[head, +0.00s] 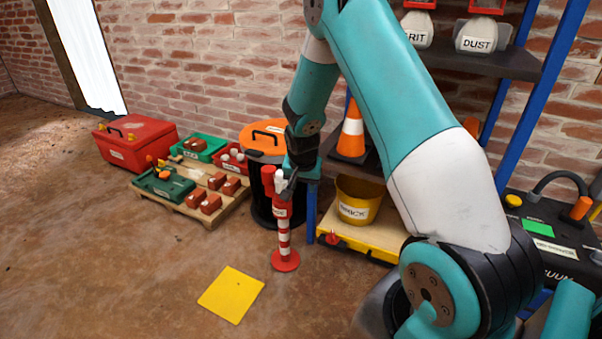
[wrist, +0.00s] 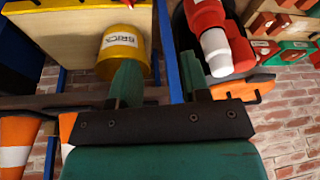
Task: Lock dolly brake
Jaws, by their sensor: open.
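A low dolly (head: 368,245) with a pale wooden top and a yellow edge stands on the floor under the shelf rack. It carries a yellow bucket (head: 357,205) labelled BRICK. A small red part (head: 332,238), perhaps the brake, sits at the dolly's left front corner. In the wrist view the dolly's top (wrist: 60,40) and the bucket (wrist: 122,50) show, with a bit of red (wrist: 128,3) at the top edge. My gripper (head: 287,182) is open and empty, above and left of the dolly; its two fingers (wrist: 160,78) are apart in the wrist view.
A red and white post (head: 284,235) stands just below my gripper. A black bin (head: 262,190) with an orange lid is behind it. A blue rack post (head: 311,210) stands between gripper and dolly. A yellow sheet (head: 232,294) lies on open floor at front left.

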